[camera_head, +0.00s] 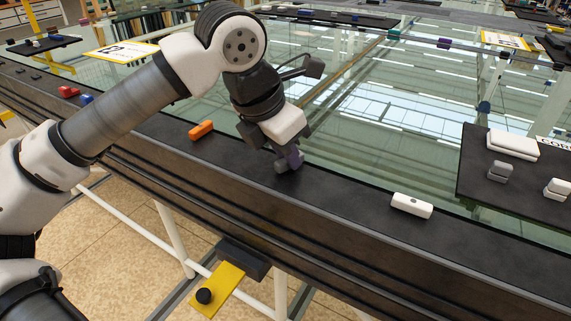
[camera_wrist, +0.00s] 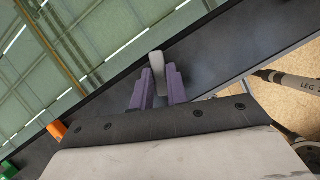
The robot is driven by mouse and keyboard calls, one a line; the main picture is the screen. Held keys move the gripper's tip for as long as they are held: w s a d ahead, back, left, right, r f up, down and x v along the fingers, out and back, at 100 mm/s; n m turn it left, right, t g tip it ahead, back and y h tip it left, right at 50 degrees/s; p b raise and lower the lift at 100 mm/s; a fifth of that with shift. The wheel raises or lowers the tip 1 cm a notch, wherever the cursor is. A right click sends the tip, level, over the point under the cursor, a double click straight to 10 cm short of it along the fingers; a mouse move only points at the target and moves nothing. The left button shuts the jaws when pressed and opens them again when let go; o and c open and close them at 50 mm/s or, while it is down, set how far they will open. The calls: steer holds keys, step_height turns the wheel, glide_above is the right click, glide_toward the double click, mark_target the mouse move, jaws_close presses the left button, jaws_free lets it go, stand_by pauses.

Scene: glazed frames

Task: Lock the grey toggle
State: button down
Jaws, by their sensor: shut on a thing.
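The grey toggle (camera_wrist: 157,66) shows in the wrist view as a small upright light-grey block between the tips of two purple fingers. My gripper (camera_wrist: 160,86) is shut on it. In the head view my gripper (camera_head: 292,156) points down at the dark frame rail, and a small part of the grey toggle (camera_head: 281,167) shows beside the fingers. The fingers hide much of the toggle's base, so I cannot tell its turn position.
An orange block (camera_head: 201,130) sits on the rail to the left and a white block (camera_head: 412,205) to the right. Red (camera_head: 69,91) and blue (camera_head: 86,99) pieces lie farther left. A yellow plate (camera_head: 218,288) with a black knob is below. Glass lies behind the rail.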

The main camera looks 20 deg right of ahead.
steer(key=shift+s+n+t+y+b, duration=0.1)
steer(key=shift+n+t+y+b, duration=0.2)
steer(key=shift+n+b, duration=0.6)
steer(key=shift+s+n+t+y+b, duration=0.15)
steer(key=shift+n+t+b, duration=0.3)
steer(key=shift+n, duration=0.75)
steer(key=shift+w, duration=0.1)
steer(key=c, duration=1.4)
jaws_free()
steer(key=shift+r, duration=0.1)
steer(key=p+v, duration=0.1)
steer(key=v, duration=1.2)
steer(key=shift+r, duration=0.3)
